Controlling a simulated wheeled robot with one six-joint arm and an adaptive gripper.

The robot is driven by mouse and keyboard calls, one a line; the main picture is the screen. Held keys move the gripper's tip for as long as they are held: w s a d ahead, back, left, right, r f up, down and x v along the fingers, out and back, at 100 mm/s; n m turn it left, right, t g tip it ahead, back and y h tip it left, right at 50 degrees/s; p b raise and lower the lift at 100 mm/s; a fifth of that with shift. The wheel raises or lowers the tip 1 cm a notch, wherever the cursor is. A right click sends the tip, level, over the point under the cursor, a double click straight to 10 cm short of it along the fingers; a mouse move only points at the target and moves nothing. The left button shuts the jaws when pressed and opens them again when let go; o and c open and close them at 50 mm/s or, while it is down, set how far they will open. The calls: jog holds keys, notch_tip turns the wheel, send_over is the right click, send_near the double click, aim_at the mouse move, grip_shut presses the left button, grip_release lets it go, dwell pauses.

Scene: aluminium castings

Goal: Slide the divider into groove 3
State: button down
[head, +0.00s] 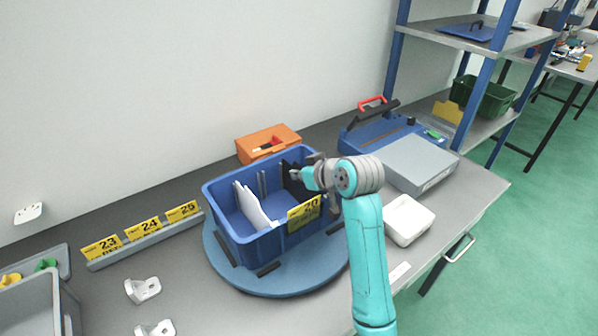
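A blue bin (262,246) with a yellow label marked 20 (304,209) stands on a round blue turntable (222,262). A white divider (250,205) stands inside the bin, left of the middle. Pale upright ribs (262,184) show on the bin's far wall; I cannot read groove numbers. A black plate, seemingly a divider (289,179), shows at the bin's right end, partly hidden by my arm. My gripper (301,176) is at this right end, right beside the black plate. Its fingertips are small and partly hidden, so I cannot tell whether it grips the plate.
An orange case (266,142) stands behind the bin. A blue case (372,135), a grey box (417,163) and a white tray (408,220) lie to the right. A rail with yellow labels (146,242) and white brackets (142,290) lie to the left.

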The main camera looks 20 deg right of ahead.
jog(key=shift+f, duration=0.3)
jog(key=c, duration=1.2)
grip_release()
jog(key=shift+c, duration=0.2)
jog(key=shift+s, duration=0.1)
jog(key=v, duration=1.2)
